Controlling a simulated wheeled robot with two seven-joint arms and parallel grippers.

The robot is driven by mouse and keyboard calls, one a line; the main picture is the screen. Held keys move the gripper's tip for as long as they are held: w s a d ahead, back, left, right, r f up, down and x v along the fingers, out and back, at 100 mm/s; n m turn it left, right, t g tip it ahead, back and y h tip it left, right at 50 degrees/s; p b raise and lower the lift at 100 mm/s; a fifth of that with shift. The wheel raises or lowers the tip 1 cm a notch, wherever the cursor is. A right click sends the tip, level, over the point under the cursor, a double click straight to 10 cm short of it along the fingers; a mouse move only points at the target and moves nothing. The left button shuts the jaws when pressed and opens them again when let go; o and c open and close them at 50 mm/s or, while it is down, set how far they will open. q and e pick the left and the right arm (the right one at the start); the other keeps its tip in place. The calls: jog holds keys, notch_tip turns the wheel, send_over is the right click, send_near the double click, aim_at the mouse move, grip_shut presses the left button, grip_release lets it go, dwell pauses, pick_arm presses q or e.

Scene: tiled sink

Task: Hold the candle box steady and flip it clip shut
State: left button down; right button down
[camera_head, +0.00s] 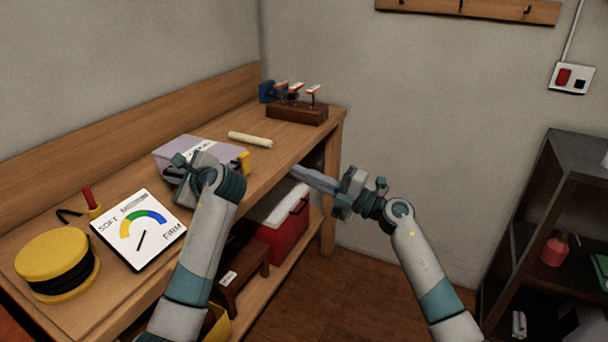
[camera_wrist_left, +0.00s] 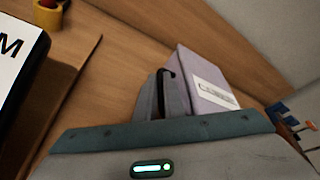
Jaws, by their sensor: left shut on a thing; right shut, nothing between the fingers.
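The candle box (camera_head: 165,150) is a pale lilac box with a white label, lying on the wooden workbench. A yellow piece (camera_head: 245,161), which looks like its clip, shows at its right end; its position is unclear. My left gripper (camera_head: 184,166) is shut on the near side of the box and hides part of it. In the left wrist view the box (camera_wrist_left: 197,72) stretches away from my grey fingers (camera_wrist_left: 162,98). My right gripper (camera_head: 316,180) is shut and empty, off the bench's front edge, to the right of the box and apart from it.
A dial card (camera_head: 139,229) and a yellow spool (camera_head: 52,262) stand at the bench's near left. A pale stick (camera_head: 250,139) and a wooden rack (camera_head: 296,113) lie farther back. A red cooler (camera_head: 281,232) sits below. Open floor lies right of the bench.

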pick_arm(q)
jog(key=c, duration=1.8)
grip_release()
jog(key=v, duration=1.2)
